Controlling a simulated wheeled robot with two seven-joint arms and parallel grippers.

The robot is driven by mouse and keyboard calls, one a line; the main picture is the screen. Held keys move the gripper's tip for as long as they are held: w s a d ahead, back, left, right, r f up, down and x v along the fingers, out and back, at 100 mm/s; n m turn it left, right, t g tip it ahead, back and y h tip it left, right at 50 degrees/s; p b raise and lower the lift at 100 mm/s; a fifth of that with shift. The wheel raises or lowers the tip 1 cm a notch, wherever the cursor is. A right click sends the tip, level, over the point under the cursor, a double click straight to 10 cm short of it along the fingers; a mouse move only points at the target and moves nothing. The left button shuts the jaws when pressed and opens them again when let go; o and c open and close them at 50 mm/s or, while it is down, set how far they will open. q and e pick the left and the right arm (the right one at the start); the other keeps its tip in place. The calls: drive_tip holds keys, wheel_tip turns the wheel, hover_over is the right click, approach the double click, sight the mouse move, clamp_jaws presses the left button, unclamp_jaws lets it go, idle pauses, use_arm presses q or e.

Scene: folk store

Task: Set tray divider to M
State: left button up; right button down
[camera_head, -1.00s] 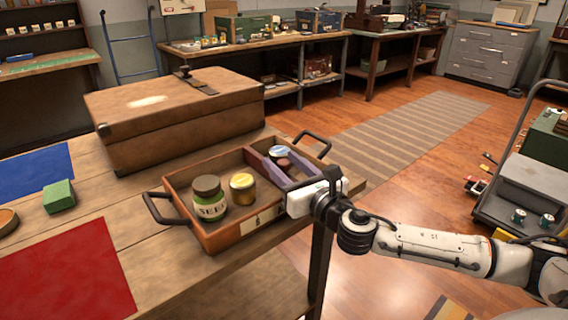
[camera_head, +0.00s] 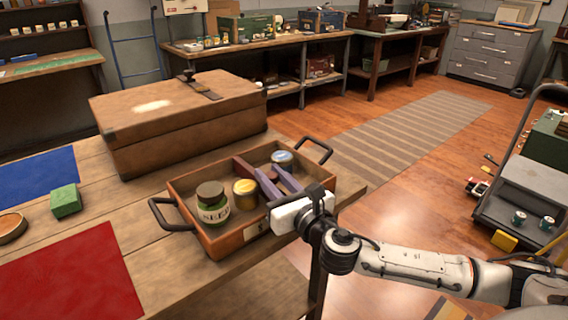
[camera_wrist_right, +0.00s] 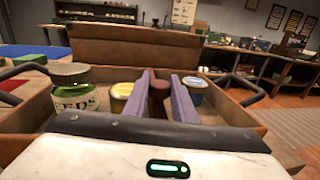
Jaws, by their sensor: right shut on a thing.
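A wooden tray (camera_head: 212,244) with two dark handles sits at the table's edge. A red-brown divider (camera_head: 242,167) stands inside it, partly hidden by my gripper. My right gripper (camera_head: 272,179) reaches over the tray's near wall. Its two purple fingers are shut on the divider, whose brown part (camera_wrist_right: 158,92) shows between them in the right wrist view. A green-and-white seeds jar (camera_head: 213,204) and a yellow tin (camera_head: 244,192) are left of the fingers. A blue-topped tin (camera_head: 282,159) is to their right. A pale label (camera_head: 251,231) is on the tray's front; no letter is readable.
A large brown case (camera_head: 180,125) stands behind the tray. A green block (camera_head: 65,201), a red mat (camera_head: 70,275) and a blue mat (camera_head: 38,176) lie on the table's left. A cart (camera_head: 520,195) stands on the floor at the right.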

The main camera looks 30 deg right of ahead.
drive_tip(key=shift+s+a, duration=0.1)
drive_tip(key=shift+a, duration=0.85)
drive_tip(key=c, duration=1.5)
unclamp_jaws()
drive_tip(key=shift+o, duration=0.2)
drive_tip(key=shift+s, duration=0.2)
drive_tip(key=s, duration=1)
drive_tip(key=shift+a, duration=0.35)
drive_tip(key=shift+f, duration=0.1)
